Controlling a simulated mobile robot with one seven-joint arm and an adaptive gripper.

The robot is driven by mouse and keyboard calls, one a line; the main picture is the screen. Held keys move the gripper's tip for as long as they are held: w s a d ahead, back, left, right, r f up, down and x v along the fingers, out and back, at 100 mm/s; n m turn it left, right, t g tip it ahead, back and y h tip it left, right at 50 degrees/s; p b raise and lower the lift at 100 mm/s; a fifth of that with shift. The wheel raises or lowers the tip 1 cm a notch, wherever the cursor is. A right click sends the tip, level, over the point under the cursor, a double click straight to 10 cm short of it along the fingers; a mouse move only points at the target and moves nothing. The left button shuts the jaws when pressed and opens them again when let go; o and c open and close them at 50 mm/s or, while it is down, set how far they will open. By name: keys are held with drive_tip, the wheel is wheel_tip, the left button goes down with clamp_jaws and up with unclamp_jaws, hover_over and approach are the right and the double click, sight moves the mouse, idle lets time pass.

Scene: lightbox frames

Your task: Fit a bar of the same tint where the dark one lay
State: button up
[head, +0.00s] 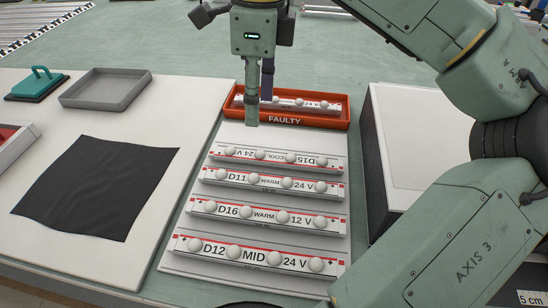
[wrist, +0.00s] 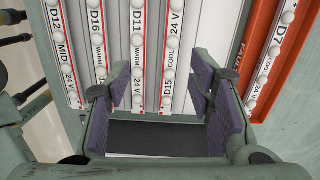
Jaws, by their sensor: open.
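Four white bars with round knobs lie across a white panel (head: 190,268): D15 COOL 24 V (head: 276,160), D11 WARM 24 V (head: 268,184), D16 WARM 12 V (head: 265,214) and D12 MID 24 V (head: 255,254). D15's label is turned opposite to the others. The red FAULTY tray (head: 335,122) behind holds another bar (head: 314,104), labelled D7 COOL in the wrist view (wrist: 268,75). My gripper (head: 260,108) is open and empty above the panel's back end. In the wrist view, D15 (wrist: 168,75) shows between its purple-padded fingers (wrist: 163,88).
A bare panel strip (head: 290,138) lies between D15 and the red tray. A white-topped box (head: 405,140) stands right. Left are a black cloth (head: 98,187), an empty grey tray (head: 105,90) and a teal-handled block (head: 38,84).

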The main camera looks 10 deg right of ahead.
drive_tip(key=d+f, duration=0.2)
drive_tip(key=d, duration=0.2)
hover_over(275, 154)
drive_tip(key=shift+m+h, duration=0.3)
drive_tip(key=shift+m, duration=0.1)
wheel_tip(275, 154, down, 5)
drive_tip(key=shift+s+d+r+p, duration=0.1)
drive_tip(key=shift+d+p, duration=0.05)
drive_tip(key=shift+p, duration=0.2)
drive_tip(key=shift+f+p, duration=0.9)
drive_tip(key=shift+f, duration=2)
clamp_jaws()
